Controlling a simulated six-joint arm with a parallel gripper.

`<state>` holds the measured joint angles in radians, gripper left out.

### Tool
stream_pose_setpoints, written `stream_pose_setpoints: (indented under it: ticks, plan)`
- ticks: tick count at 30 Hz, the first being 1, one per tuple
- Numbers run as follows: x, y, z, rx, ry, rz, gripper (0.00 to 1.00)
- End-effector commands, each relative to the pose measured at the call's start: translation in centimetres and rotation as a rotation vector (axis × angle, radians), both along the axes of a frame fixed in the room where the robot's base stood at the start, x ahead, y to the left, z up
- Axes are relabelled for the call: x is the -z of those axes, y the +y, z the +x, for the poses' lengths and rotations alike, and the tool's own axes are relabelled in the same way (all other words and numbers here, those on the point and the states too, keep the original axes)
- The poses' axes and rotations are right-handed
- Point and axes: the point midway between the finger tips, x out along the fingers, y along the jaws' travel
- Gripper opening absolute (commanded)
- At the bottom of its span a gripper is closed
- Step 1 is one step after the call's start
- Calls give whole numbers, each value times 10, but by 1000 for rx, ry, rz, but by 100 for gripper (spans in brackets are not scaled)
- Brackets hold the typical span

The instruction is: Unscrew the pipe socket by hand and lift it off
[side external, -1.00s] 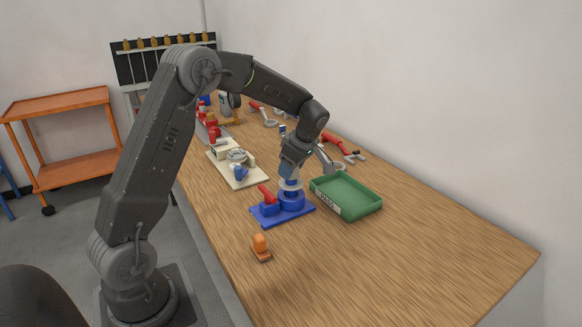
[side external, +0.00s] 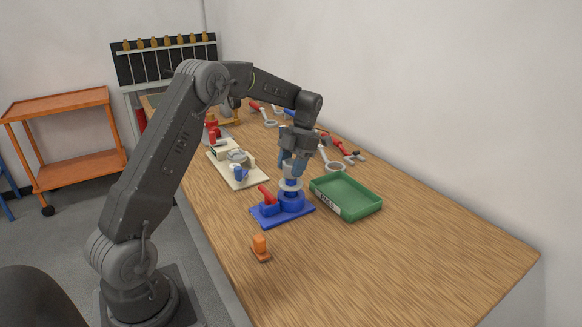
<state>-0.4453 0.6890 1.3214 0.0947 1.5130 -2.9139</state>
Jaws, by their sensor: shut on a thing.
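The pipe socket (side external: 291,171) is a pale grey piece at the top of the blue valve fixture (side external: 283,209), above a light ring (side external: 291,185). The fixture's base lies flat on the wooden table, with a red handle (side external: 265,195) on its left side. My gripper (side external: 291,168) points down over the fixture and is shut on the socket, with a finger on each side. The fingers hide part of the socket. I cannot tell whether the socket is still seated on the threads.
An empty green tray (side external: 352,212) stands just right of the fixture. An orange piece (side external: 260,246) is in front. A cream board with a vice (side external: 238,180) sits behind left. Wrenches (side external: 331,161) lie behind. The table's front right is clear.

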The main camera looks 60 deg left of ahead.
Motion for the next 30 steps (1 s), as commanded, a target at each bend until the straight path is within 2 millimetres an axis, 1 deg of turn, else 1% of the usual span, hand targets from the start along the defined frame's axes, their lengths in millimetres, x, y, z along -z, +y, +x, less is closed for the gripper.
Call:
stream_pose_setpoints:
  ticks: [24, 30]
  plan:
    - [-32, 0, 0, 3, -2, 1, 19]
    - [-36, 0, 0, 3, -2, 1, 19]
